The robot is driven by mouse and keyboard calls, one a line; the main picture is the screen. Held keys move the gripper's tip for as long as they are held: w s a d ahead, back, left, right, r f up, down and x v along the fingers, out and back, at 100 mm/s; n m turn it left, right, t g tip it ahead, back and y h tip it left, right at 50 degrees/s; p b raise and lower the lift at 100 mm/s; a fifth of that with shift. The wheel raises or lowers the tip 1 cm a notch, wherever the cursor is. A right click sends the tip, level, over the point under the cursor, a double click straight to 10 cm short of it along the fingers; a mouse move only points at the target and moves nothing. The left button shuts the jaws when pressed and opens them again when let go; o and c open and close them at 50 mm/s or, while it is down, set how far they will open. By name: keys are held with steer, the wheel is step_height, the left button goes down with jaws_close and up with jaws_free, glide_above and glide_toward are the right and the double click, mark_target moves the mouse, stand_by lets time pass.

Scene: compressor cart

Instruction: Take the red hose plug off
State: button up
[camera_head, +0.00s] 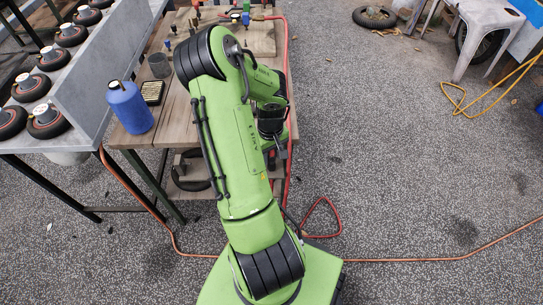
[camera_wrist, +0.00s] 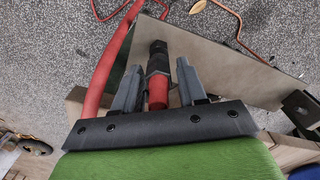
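In the wrist view, the red hose plug (camera_wrist: 158,92) shows its red end towards me, with a black coupling (camera_wrist: 158,61) beyond it. My gripper (camera_wrist: 156,73) is open, with one grey finger on each side of the plug and coupling. A narrow gap shows on both sides, so the fingers look apart from it. The thick red hose (camera_wrist: 102,70) runs up along the left of the gripper.
A grey metal plate (camera_wrist: 235,60) lies behind the coupling. In the head view, a wooden bench (camera_head: 178,108) stands left of my arm with a blue bottle (camera_head: 130,107) on it. Red hose (camera_head: 330,215) and orange hose (camera_head: 420,260) lie on the floor. Open floor is at right.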

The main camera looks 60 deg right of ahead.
steer(key=c, duration=0.7)
step_height(320, 180, up, 15)
steer(key=p, duration=0.7)
